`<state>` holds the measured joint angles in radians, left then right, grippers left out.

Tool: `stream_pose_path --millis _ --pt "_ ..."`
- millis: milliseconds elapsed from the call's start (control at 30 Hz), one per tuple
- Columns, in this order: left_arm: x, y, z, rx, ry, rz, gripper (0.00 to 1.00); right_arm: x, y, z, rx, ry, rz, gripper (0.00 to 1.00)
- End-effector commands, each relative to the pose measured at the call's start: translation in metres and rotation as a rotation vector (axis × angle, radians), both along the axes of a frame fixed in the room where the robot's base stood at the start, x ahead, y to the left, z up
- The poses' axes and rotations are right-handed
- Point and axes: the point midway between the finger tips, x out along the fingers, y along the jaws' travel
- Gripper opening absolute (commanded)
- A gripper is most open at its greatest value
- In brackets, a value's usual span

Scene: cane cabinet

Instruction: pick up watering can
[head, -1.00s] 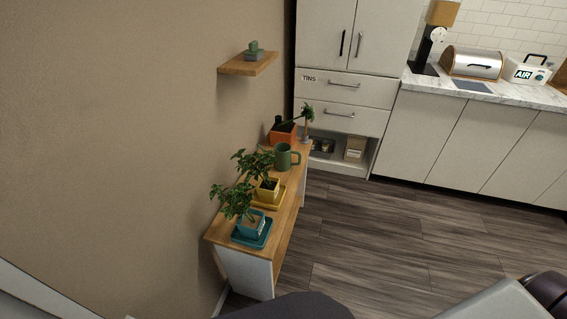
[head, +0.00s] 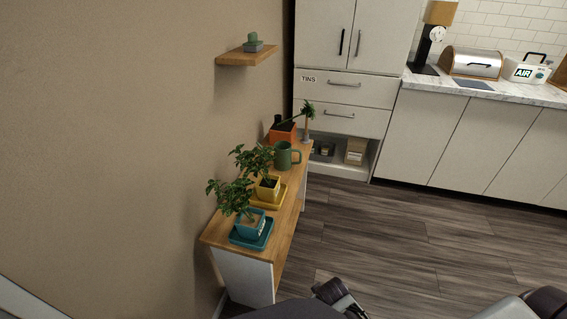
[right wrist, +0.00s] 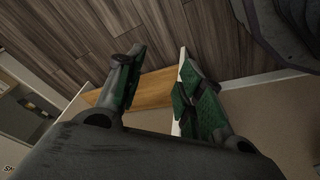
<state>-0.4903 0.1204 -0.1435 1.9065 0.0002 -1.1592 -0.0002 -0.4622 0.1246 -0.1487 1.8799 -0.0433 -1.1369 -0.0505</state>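The green watering can (head: 283,156), mug-like with a side handle, stands upright on the narrow wooden-topped cabinet (head: 215,236), between the orange planter and the yellow pot. My right gripper (right wrist: 160,68) is open and empty in the right wrist view, with the wooden top showing beyond its fingers. A dark piece of what looks like my right gripper or wrist also shows at the bottom of the head view, well in front of the can. The can is not recognisable in the right wrist view. My left gripper is not in view.
A plant in a yellow pot (head: 267,190) and one in a teal pot (head: 250,224) stand nearer than the can. An orange planter (head: 283,134) is just behind it. A wall shelf (head: 247,57) holds a small cactus. The floor right of the cabinet is clear.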

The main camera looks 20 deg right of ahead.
Motion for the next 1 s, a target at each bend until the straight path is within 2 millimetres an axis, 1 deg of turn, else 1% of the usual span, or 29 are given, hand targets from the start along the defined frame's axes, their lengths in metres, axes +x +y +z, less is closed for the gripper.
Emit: stream_pose_path --millis 100,267,367,500,567,700,1000 --pt "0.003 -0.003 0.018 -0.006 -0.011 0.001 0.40 0.013 -0.002 0.018 -0.029 -0.030 0.031 0.37" --pt "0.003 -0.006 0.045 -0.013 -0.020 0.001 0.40 0.032 -0.008 0.043 -0.098 -0.072 0.095 0.37" --pt "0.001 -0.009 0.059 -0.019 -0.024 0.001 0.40 0.049 -0.016 0.058 -0.167 -0.108 0.153 0.37" --pt "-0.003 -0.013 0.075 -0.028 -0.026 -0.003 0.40 0.081 -0.030 0.078 -0.316 -0.165 0.275 0.37" --pt "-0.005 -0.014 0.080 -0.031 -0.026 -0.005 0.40 0.096 -0.036 0.085 -0.388 -0.185 0.331 0.37" --pt "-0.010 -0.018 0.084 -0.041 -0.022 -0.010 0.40 0.133 -0.051 0.099 -0.573 -0.221 0.467 0.37" --pt "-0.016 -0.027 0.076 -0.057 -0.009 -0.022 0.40 0.216 -0.073 0.132 -1.019 -0.231 0.785 0.37"
